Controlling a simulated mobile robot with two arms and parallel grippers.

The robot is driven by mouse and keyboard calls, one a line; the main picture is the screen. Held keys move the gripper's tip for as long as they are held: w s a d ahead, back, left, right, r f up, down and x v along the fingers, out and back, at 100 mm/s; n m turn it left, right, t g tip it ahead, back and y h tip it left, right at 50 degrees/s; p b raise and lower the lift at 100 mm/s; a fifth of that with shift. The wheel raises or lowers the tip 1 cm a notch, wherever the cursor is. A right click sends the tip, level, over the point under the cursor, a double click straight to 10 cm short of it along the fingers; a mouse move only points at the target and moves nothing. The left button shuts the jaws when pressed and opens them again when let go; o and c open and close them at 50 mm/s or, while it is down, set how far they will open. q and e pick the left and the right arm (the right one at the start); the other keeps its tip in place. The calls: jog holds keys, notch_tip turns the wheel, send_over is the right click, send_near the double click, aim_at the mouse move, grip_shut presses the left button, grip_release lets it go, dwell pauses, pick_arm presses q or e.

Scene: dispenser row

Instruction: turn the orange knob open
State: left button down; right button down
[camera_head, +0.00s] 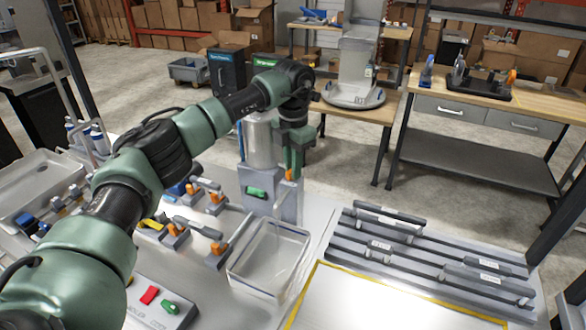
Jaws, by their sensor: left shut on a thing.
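The orange knob (290,174) shows as a small patch at the top right of a grey dispenser base (286,205), just below my left gripper. My right gripper is out of view.
A clear empty bin (268,258) stands in front of the dispenser. Several orange-tipped clamps (215,205) lie left of it. A slotted grey rack (430,258) is to the right. A control box (160,305) with red and green switches is at the front.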

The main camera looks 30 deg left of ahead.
pick_arm(q)
jog(key=n, duration=0.5)
jog(key=shift+b, duration=0.35)
dwell(0.3)
jog(key=c, duration=1.4)
grip_release()
jog(key=shift+c, duration=0.2)
notch_tip(320, 180, up, 7)
jog(key=shift+f+b, duration=0.2)
jog(key=shift+b, duration=1)
jog(key=shift+r, duration=0.55)
